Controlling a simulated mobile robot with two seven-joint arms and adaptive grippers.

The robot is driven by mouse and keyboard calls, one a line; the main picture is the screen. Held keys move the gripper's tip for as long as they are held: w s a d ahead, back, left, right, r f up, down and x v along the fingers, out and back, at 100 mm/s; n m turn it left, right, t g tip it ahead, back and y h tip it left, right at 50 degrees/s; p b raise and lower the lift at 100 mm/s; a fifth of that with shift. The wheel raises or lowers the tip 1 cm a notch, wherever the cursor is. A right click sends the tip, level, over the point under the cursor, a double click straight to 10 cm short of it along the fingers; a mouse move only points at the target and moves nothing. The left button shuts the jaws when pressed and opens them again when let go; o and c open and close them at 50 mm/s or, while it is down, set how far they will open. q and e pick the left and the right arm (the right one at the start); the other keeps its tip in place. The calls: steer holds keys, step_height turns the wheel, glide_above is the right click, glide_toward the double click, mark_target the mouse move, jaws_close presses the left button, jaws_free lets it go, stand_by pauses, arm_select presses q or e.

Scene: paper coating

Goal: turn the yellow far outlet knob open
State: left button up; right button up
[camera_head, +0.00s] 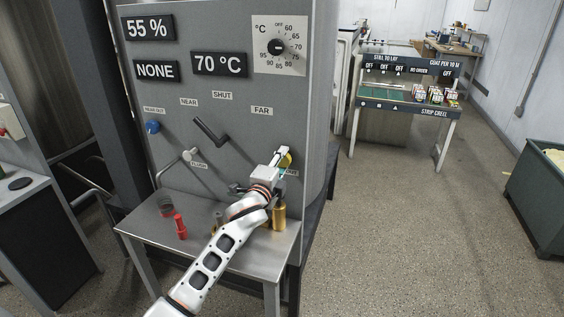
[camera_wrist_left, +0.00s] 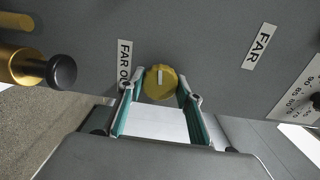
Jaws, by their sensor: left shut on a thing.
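The yellow far outlet knob (camera_wrist_left: 161,81) is on the grey machine panel, beside a label reading "FAR OU…" (camera_wrist_left: 124,62), in the left wrist view. In the head view the knob (camera_head: 285,160) is partly hidden by my left gripper (camera_head: 281,157). My left gripper (camera_wrist_left: 160,92) has its two fingers on either side of the knob and is shut on it. A white mark shows on the knob's face. My right gripper is not in view.
A metal shelf (camera_head: 140,222) below the panel carries a red fitting (camera_head: 180,226) and a brass fitting (camera_head: 279,216). A black lever (camera_head: 211,133) and a blue knob (camera_head: 153,127) are on the panel to the left. Displays read 55 %, NONE and 70 °C.

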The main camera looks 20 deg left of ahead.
arm_select(q)
steer(key=n, duration=0.5)
steer(key=shift+n, duration=2.4)
steer(key=o, duration=1.1)
steer(key=s, duration=1.2)
steer(key=shift+a, duration=0.2)
